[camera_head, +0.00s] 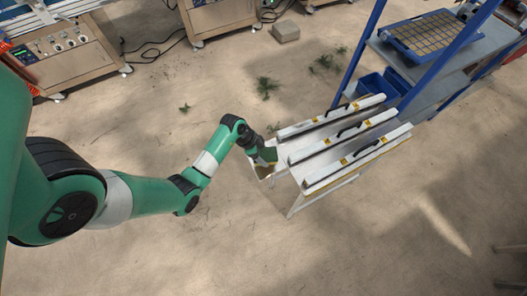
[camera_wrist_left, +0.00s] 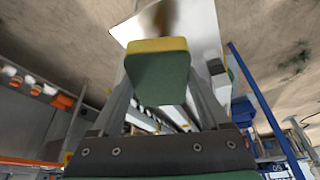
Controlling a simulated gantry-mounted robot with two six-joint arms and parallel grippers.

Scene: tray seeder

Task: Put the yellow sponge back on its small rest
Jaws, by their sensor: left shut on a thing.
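In the left wrist view, the sponge (camera_wrist_left: 158,75) is held between the two fingers of my left gripper (camera_wrist_left: 160,85). It has a green face toward the camera and a yellow strip along its upper edge. In the head view, my left gripper (camera_head: 266,157) is over the near left end of the white cart, and the sponge is too small to make out clearly there. A pale, shiny panel (camera_wrist_left: 200,28) lies just beyond the sponge in the wrist view. I cannot clearly tell the small rest apart from the cart's end. My right gripper is not in view.
The white cart (camera_head: 308,207) carries three long white bars with black handles, including a near bar (camera_head: 355,160). A blue-framed rack with a gridded tray (camera_head: 428,36) stands behind it at the right. Machines line the back left. The floor left of the cart is mostly clear.

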